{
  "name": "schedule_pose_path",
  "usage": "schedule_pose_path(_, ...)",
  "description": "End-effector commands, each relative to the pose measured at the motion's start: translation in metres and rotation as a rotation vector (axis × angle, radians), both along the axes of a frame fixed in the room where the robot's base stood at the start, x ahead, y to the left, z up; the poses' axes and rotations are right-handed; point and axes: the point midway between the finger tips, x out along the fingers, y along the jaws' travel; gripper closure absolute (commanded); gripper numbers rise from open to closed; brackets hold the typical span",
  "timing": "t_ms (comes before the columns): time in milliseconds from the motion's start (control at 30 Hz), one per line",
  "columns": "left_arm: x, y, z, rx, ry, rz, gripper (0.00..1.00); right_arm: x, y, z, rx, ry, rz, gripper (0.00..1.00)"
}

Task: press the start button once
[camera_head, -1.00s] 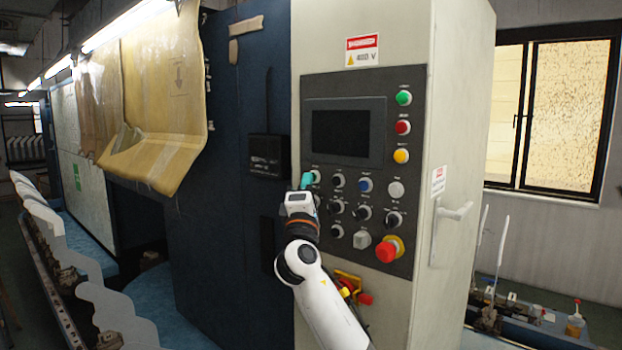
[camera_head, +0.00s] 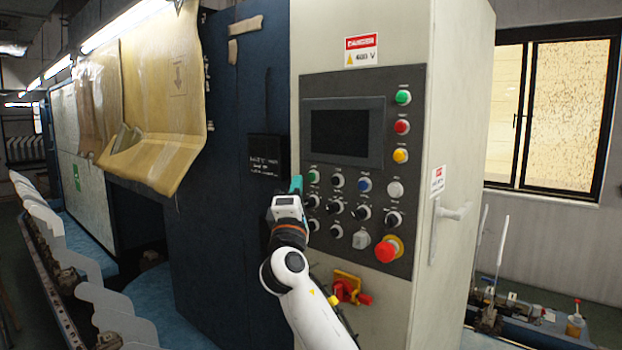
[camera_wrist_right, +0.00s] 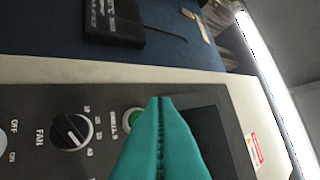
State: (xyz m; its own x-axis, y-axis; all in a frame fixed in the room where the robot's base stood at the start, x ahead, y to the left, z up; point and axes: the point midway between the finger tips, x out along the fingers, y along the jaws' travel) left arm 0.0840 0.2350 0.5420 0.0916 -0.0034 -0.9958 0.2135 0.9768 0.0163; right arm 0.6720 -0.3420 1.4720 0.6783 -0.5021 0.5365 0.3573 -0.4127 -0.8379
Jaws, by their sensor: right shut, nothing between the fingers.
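The control panel (camera_head: 350,230) is on the pale cabinet in front of me. A small green push button (camera_head: 313,176) sits at the left end of its upper row of controls, and I take it as the start button. It also shows in the right wrist view (camera_wrist_right: 133,119), partly hidden behind my fingers; its label is hard to read. My right gripper (camera_head: 296,184) is shut and empty, with teal fingertips just left of the button in the head view. Its tips also show in the right wrist view (camera_wrist_right: 160,99). I cannot tell whether they touch the panel. My left gripper is out of view.
A dark screen (camera_head: 340,132) is above the buttons. A FAN knob (camera_wrist_right: 70,131) is beside the green button in the wrist view. A red emergency stop (camera_head: 386,251) is at lower right. A black box (camera_head: 267,153) projects from the blue wall.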

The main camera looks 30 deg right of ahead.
Motion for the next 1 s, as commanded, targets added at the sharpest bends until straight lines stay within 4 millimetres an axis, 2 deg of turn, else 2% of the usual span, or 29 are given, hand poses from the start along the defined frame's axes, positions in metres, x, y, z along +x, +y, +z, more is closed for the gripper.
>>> schedule_pose_path(300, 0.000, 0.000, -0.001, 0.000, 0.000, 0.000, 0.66, -0.010, 0.030, 0.000, 0.001, 0.000, 0.003, 1.00)
schedule_pose_path(1000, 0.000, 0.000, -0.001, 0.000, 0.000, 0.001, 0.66, -0.011, 0.031, 0.000, 0.000, 0.000, 0.001, 1.00)
